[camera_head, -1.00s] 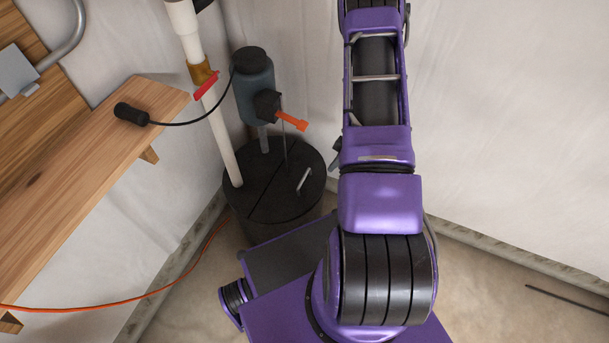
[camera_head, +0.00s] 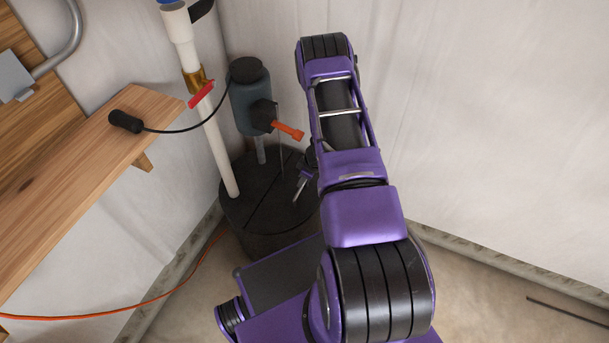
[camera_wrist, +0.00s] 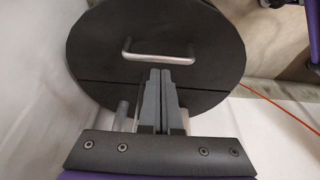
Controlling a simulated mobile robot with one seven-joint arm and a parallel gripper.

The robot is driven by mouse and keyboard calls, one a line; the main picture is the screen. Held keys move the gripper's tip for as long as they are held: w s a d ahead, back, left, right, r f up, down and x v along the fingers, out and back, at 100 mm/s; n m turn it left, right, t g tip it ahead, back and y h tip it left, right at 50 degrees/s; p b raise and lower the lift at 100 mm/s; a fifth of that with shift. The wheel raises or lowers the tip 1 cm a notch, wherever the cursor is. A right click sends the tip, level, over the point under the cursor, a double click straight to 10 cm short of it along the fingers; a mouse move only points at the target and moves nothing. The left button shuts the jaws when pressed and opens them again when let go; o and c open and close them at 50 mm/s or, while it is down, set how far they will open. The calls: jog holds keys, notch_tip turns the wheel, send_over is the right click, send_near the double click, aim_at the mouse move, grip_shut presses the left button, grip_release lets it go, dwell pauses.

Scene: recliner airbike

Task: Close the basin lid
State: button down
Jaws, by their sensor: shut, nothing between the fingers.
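The black round basin (camera_head: 258,232) stands in the corner. Its dark lid (camera_head: 262,177) lies flat across the top, with a straight seam across it; no raised edge or gap shows. The lid also fills the upper middle of the wrist view (camera_wrist: 205,40). A silver bar handle (camera_wrist: 150,57) sits on the lid's larger part. My gripper (camera_wrist: 160,72) is shut and empty, its tips over the lid close to the handle's near side in the picture. I cannot tell whether they touch it. In the head view my arm partly covers the lid's right side.
A white pipe (camera_head: 217,145) with a red valve lever and a blue-grey pump (camera_head: 250,95) with an orange lever rise from the basin top. A wooden shelf (camera_head: 80,165) is at left. An orange cord (camera_head: 120,312) runs along the floor. Walls stand close behind.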

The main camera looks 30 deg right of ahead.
aim_at(301, 196)
jog(key=shift+f, duration=1)
jog(key=b, duration=0.1)
jog(key=f+b, duration=0.1)
jog(key=s+f, duration=0.1)
jog(key=shift+d+f+b, duration=0.25)
jog(key=shift+d+b, duration=0.1)
jog(key=shift+b, duration=0.05)
jog(key=shift+r, duration=0.2)
